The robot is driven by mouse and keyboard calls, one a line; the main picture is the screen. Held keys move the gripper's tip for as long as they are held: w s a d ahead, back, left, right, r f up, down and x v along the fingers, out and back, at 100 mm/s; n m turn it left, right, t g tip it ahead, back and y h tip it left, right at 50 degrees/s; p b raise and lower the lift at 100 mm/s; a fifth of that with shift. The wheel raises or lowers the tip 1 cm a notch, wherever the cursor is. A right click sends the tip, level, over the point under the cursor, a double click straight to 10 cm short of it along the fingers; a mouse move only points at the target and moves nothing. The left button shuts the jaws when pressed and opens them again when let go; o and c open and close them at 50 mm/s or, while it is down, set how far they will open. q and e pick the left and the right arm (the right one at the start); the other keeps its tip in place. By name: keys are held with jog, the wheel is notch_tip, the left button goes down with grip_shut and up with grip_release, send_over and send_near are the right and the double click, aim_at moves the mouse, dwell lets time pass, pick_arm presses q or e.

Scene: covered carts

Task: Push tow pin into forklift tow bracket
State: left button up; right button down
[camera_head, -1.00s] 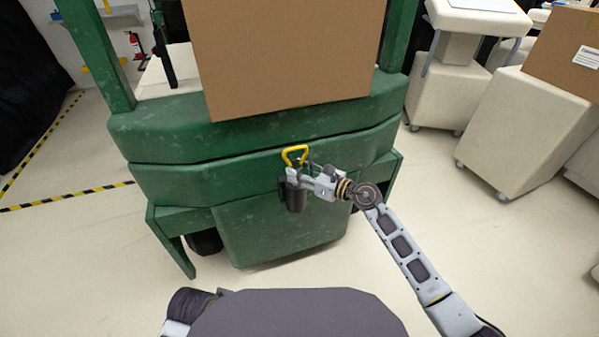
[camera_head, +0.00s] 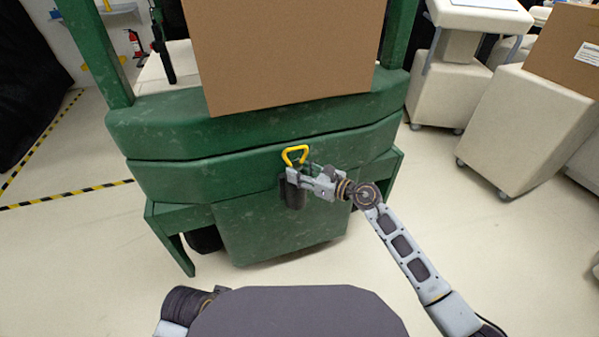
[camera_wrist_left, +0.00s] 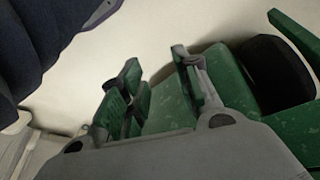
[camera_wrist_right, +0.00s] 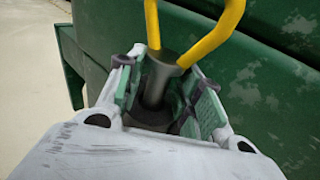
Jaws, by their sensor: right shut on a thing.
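The tow pin (camera_head: 295,148) has a yellow triangular loop handle and a grey shaft. It stands roughly upright at the back face of the green forklift (camera_head: 180,180). My right gripper (camera_head: 294,176) is shut on it just below the handle. In the right wrist view, my right gripper (camera_wrist_right: 160,90) has its green pads either side of the pin's grey shaft (camera_wrist_right: 157,75). The dark tow bracket (camera_head: 293,197) is directly below the gripper; how deep the pin sits in it is hidden. My left gripper (camera_wrist_left: 155,75) is open and empty, with green forklift surface behind it.
A large cardboard box (camera_head: 285,50) rests on the forklift. White carts (camera_head: 515,130) stand to the right, one with a cardboard box (camera_head: 570,50) on it. Yellow-black tape (camera_head: 70,195) marks the floor at left. The floor around the forklift is clear.

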pick_arm(q)
jog(key=shift+s+f, duration=0.1)
jog(key=shift+s, duration=0.1)
pick_arm(e)
jog(key=shift+f, duration=0.15)
pick_arm(q)
jog(key=shift+w+d+r, duration=0.1)
jog(key=shift+w+r, duration=0.05)
jog(key=shift+r, duration=0.1)
pick_arm(e)
jog(key=shift+f, duration=0.1)
pick_arm(q)
jog(key=shift+w+d+f+b, duration=0.15)
jog(key=shift+f+b, duration=0.35)
jog(key=shift+f, duration=0.15)
pick_arm(e)
jog(key=shift+f, duration=0.35)
jog(key=c, duration=0.9)
grip_release()
jog(key=shift+f, duration=0.1)
jog(key=shift+s+f, duration=0.1)
jog(key=shift+f, duration=0.05)
jog(key=shift+d, duration=0.15)
